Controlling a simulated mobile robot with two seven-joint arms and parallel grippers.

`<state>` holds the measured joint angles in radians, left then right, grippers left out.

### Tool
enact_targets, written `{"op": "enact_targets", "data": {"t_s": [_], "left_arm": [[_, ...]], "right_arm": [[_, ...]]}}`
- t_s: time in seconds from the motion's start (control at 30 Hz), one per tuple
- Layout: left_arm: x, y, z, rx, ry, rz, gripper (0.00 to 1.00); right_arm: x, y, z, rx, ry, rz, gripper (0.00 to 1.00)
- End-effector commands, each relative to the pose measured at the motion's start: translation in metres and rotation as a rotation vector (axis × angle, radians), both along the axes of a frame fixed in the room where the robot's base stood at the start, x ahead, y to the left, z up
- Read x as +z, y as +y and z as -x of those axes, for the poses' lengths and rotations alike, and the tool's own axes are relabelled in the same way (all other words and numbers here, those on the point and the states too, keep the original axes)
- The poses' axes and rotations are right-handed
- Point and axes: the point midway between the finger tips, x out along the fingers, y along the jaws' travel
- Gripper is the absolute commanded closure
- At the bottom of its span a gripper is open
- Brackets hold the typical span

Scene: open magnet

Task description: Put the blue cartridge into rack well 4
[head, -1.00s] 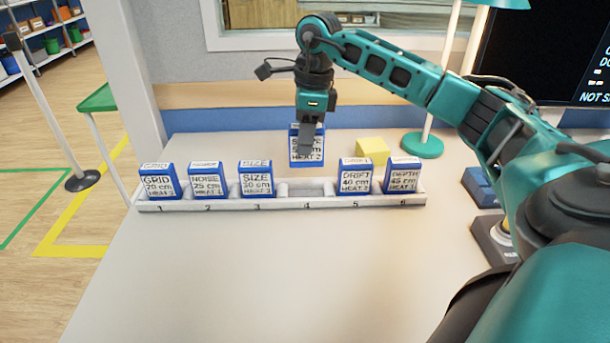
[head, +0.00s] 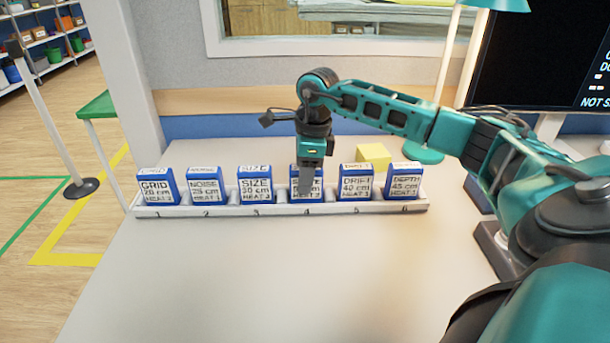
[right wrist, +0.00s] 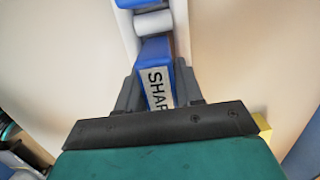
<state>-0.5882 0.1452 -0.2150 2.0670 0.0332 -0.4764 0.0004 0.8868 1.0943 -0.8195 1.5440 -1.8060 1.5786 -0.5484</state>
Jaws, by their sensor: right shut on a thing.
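The blue cartridge (head: 317,190) with a white label stands upright at well 4 of the white rack (head: 232,211), between the SIZE cartridge (head: 255,186) and the DRIFT cartridge (head: 356,187). Its top is about level with its neighbours. Whether its base touches the well floor is hidden. My right gripper (head: 306,187) points down from above and is shut on it, covering part of the label. In the right wrist view the cartridge (right wrist: 158,88) sits between the fingers, with "SHAR" readable on it. My left gripper is not in view.
The other wells hold similar blue cartridges, including GRID (head: 157,187), NOISE (head: 205,187) and DEPTH (head: 403,184). A yellow block (head: 374,154) lies behind the rack, near a teal lamp base (head: 422,151). The table in front of the rack is clear.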

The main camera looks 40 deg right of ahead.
Motion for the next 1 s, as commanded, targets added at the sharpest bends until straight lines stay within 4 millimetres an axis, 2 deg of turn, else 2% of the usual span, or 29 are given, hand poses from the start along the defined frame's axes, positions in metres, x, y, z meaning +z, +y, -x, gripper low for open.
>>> {"op": "enact_targets", "data": {"t_s": [0.03, 0.3, 0.57, 0.67, 0.77, 1.0], "left_arm": [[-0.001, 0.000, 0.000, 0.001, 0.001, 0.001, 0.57], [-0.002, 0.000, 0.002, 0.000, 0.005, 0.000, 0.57], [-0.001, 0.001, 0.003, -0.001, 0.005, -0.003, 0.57], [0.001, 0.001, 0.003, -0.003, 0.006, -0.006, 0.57], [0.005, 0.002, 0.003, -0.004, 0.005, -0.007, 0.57], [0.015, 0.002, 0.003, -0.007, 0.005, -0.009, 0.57]], "right_arm": [[-0.002, 0.000, 0.000, 0.000, 0.001, 0.000, 0.63], [-0.001, 0.000, 0.000, 0.000, 0.001, 0.000, 0.38], [0.001, 0.000, 0.000, 0.000, 0.000, 0.000, 0.38], [0.010, -0.001, 0.000, 0.000, -0.001, 0.000, 0.38], [0.028, -0.002, 0.001, 0.001, -0.003, 0.001, 0.38], [0.081, -0.007, 0.005, 0.000, -0.004, 0.000, 0.38]]}}
